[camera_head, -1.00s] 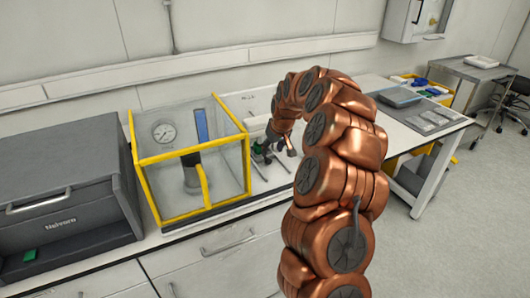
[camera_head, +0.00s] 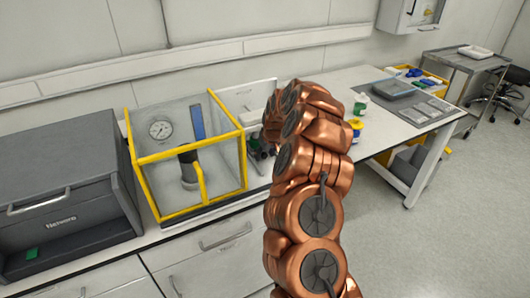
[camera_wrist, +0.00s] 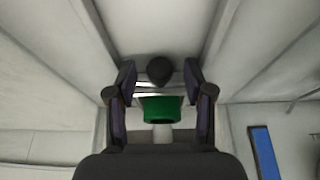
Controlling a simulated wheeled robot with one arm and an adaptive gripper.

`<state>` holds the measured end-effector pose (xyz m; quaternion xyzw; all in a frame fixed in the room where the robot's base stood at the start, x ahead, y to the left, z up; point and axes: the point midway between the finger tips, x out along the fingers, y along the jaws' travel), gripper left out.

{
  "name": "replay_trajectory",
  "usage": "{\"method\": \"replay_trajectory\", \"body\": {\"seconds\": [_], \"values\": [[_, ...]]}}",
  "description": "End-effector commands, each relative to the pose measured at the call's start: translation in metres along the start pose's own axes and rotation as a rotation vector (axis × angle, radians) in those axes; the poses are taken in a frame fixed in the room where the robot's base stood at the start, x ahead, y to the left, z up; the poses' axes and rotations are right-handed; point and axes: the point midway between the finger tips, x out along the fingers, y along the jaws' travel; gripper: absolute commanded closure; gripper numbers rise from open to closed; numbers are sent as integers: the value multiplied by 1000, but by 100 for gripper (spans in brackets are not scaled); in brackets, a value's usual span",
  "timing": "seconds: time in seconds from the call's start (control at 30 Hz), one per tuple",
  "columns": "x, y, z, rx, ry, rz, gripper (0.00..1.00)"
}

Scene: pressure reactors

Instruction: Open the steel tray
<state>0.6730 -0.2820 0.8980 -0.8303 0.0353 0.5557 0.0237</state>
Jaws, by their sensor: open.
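A dark grey, flat lidded tray (camera_head: 394,89) lies on a metal sheet at the far right of the bench in the head view; it looks like the steel tray and its top looks covered. My gripper shows dark at the end of my copper arm (camera_head: 262,147), beside the yellow-framed box, well left of the tray and partly hidden by the arm. In the wrist view my gripper (camera_wrist: 159,72) has its fingers spread. A green piece (camera_wrist: 161,109) and a dark round knob (camera_wrist: 159,69) show between them; I cannot tell what they belong to.
A clear yellow-framed box (camera_head: 186,156) with a gauge stands left of my gripper. A green-capped bottle (camera_head: 361,103) and a yellow-and-blue bottle (camera_head: 356,127) stand between my arm and the tray.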

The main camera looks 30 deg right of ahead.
Motion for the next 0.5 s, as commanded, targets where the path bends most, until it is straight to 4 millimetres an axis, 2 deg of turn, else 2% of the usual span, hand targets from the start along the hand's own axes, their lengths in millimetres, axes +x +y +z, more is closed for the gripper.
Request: {"method": "replay_trajectory", "body": {"seconds": [0.27,0.5], "values": [[2,0,0,0,1,0,48],[2,0,0,1,1,1,73]]}}
